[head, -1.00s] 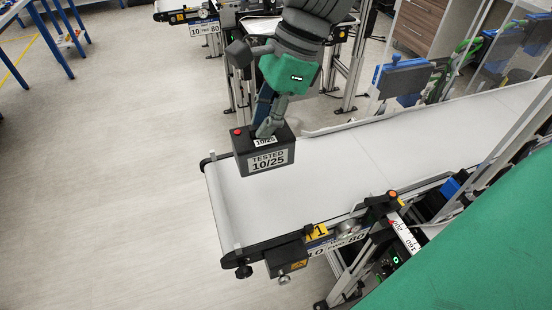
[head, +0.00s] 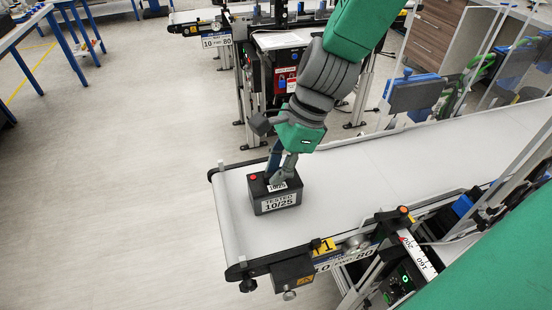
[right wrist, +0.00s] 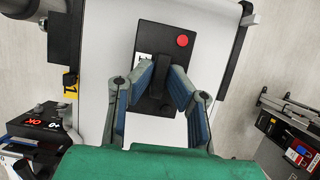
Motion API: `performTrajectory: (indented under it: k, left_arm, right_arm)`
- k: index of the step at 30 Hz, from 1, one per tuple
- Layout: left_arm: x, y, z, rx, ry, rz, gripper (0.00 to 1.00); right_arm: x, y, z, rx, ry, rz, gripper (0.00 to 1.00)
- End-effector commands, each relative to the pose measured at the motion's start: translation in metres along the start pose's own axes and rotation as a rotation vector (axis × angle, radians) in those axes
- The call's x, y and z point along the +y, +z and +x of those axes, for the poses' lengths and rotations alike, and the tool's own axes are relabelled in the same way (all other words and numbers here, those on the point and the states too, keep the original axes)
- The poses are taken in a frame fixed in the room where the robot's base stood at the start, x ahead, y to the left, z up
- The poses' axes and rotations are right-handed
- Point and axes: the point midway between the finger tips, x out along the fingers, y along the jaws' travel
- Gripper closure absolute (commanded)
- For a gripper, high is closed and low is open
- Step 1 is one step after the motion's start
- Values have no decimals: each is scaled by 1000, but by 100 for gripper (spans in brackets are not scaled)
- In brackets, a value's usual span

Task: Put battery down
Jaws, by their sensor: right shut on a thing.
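The black battery (head: 273,204) with a red cap and a "TESTED 10/25" label is at the near-left end of the white conveyor belt (head: 340,175). It looks upright and appears to rest on the belt. My right gripper (head: 279,174) comes from above and is shut on the grip on the battery's top. In the right wrist view the blue-padded fingers (right wrist: 163,88) close on both sides of the black grip of the battery (right wrist: 150,42). The fingers partly hide the battery's top. My left gripper is not in view.
The belt is clear to the right of the battery. A control box (head: 400,285) stands on the near side. Another conveyor (head: 190,18) is at the back.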

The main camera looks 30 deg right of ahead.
Motion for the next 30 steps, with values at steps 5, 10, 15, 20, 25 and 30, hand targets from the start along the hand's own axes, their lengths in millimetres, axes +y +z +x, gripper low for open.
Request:
performTrajectory:
  k: [5, 10, 15, 20, 25, 30]
  left_arm:
    - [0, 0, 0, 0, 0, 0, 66]
    - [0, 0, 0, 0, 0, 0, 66]
    - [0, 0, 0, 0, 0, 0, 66]
    - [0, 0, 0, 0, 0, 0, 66]
    - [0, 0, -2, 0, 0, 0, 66]
    - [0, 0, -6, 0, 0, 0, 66]
  right_arm:
    - [-1, 2, -1, -1, -4, -2, 100]
    - [-1, 0, 1, -2, -3, -1, 100]
    - [-1, -1, 1, 0, -1, 0, 66]
    - [-1, -1, 1, 0, -1, 0, 66]
    - [-1, 0, -8, 0, -3, -1, 66]
    - [-2, 0, -41, 0, -8, -1, 66]
